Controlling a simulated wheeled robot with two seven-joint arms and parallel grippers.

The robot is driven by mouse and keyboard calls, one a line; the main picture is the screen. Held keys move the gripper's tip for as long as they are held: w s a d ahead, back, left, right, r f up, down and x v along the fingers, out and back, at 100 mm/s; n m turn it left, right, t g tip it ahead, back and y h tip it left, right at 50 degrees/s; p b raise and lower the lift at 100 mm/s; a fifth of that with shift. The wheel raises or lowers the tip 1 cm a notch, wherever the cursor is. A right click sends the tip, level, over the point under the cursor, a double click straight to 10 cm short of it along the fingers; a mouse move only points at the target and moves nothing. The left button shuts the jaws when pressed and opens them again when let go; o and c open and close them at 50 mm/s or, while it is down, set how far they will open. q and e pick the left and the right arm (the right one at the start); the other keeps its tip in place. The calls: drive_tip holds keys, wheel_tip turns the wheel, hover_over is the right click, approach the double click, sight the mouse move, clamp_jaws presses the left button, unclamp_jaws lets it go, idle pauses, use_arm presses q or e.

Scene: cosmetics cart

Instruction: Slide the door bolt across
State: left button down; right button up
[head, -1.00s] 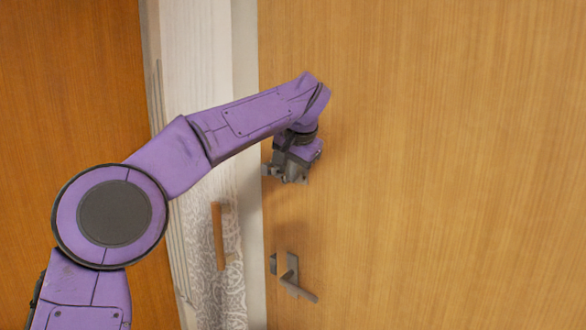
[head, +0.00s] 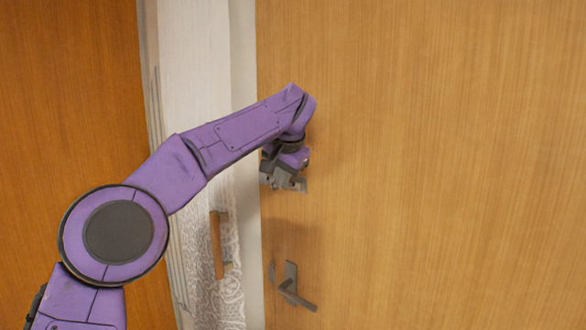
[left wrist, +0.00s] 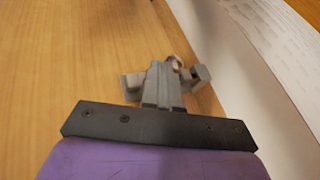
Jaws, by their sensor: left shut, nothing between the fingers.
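The grey metal door bolt (head: 300,186) is mounted near the left edge of the light wooden door (head: 430,160), above the handle. My left gripper (head: 278,172) is at the bolt, in front of it, and hides much of it. In the left wrist view, my shut fingers (left wrist: 165,78) lie over the middle of the bolt. A plate of the bolt (left wrist: 131,86) shows to their left, and a grey block (left wrist: 201,74) shows to their right by the door's edge. I cannot tell how far the bar reaches. My right gripper is not in view.
A lever handle (head: 291,285) sticks out from the door below the bolt. A pale frame (head: 244,120) runs along the door's left edge. A wooden handle (head: 216,245) is on the patterned white panel to its left. The door's right side is clear.

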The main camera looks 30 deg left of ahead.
use_arm(q)
drive_tip(key=d+f+v, duration=0.1)
drive_tip(key=d+v, duration=0.1)
drive_tip(key=v, duration=1)
drive_tip(key=shift+d+r+p, duration=0.25)
drive_tip(key=shift+d+p, duration=0.05)
drive_tip(key=shift+d, duration=0.1)
drive_tip(key=shift+w+a, duration=0.1)
drive_tip(key=shift+w, duration=0.05)
drive_tip(key=shift+f, duration=0.1)
